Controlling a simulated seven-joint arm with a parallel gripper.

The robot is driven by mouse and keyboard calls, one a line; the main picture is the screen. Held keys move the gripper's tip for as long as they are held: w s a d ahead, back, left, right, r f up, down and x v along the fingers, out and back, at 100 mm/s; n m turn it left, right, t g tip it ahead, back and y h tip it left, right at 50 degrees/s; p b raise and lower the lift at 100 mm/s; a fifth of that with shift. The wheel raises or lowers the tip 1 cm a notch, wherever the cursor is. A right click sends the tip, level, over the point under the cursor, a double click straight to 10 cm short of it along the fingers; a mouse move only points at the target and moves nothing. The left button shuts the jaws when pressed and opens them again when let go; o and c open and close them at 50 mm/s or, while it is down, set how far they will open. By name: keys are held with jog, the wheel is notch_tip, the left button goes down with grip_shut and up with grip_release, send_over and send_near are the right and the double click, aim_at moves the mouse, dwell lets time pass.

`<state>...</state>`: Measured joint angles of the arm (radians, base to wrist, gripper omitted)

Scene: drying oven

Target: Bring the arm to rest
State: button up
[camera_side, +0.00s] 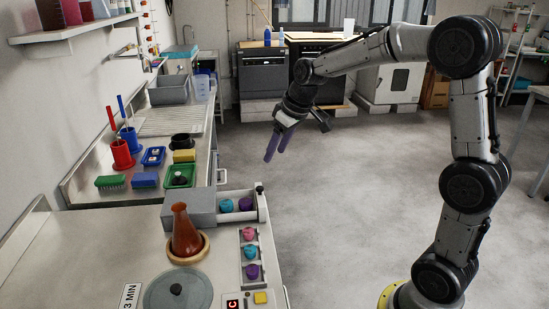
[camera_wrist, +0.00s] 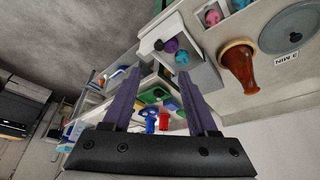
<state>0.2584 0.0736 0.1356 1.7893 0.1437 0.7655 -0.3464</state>
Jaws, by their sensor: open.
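My gripper (camera_side: 276,146) has purple fingers and hangs in free air over the open floor, to the right of the bench. In the wrist view my gripper (camera_wrist: 155,85) shows its two fingers spread apart with nothing between them. The arm is raised and bent, and it touches nothing that I can see.
A brown flask (camera_side: 185,232) stands in a wooden ring on the front bench (camera_side: 120,262), near a grey round lid (camera_side: 178,290). An open drawer (camera_side: 262,206) holds coloured knobs. Brushes and red and blue holders stand further back. The floor (camera_side: 340,220) is clear.

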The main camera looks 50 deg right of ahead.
jog(key=s+a+r+n+t, duration=0.2)
jog(key=s+a+r, duration=0.55)
jog(key=s, duration=0.25)
jog(key=s+f+m, duration=0.1)
jog(key=s+f, duration=0.2)
jog(key=s, duration=0.5)
jog(key=s+a+f+m+g, duration=0.1)
jog(key=s+f, duration=0.2)
jog(key=s, duration=0.5)
jog(key=shift+s+a+f, duration=0.25)
jog(key=shift+a, duration=0.05)
